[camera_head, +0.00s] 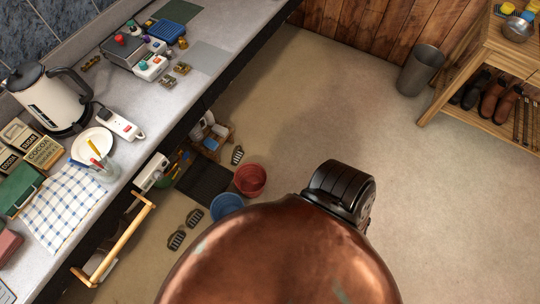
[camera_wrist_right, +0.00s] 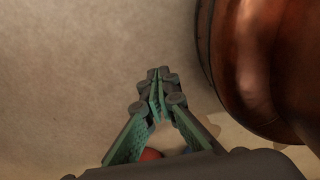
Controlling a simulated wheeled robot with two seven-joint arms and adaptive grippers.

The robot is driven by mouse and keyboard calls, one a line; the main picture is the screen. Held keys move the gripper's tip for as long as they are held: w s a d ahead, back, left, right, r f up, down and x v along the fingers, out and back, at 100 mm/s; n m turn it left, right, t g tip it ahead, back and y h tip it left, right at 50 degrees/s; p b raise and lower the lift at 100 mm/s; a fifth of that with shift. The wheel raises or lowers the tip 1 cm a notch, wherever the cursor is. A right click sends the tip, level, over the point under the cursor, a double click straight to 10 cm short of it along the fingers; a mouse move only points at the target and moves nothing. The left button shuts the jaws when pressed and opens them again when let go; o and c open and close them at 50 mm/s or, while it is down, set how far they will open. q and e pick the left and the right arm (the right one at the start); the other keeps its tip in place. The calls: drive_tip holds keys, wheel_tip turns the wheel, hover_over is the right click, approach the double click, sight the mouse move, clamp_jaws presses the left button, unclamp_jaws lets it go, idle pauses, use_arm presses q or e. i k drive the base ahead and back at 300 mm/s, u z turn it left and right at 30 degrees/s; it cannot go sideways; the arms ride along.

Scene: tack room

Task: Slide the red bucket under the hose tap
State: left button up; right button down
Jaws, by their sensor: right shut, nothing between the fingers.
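The red bucket (camera_head: 250,180) stands upright on the floor near the left counter, touching or very close to a blue bucket (camera_head: 227,206). I cannot make out the hose tap in either view. My right gripper (camera_wrist_right: 160,78) shows in the right wrist view with its fingertips together, empty. A small red patch (camera_wrist_right: 150,154) shows behind its finger bases, perhaps the red bucket; most of it is hidden. In the head view the right gripper is hidden. My left gripper is in neither view.
A dark mat (camera_head: 203,180) lies left of the red bucket, with brush-like dark items (camera_head: 194,217) nearby. The counter (camera_head: 205,58) overhangs on the left. A grey bin (camera_head: 421,70) and wooden bench (camera_head: 480,60) stand at right. The middle floor is clear.

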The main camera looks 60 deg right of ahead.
sight(251, 178)
drive_tip(key=z, duration=1)
drive_tip(key=k, duration=0.4)
drive_tip(key=z, duration=0.4)
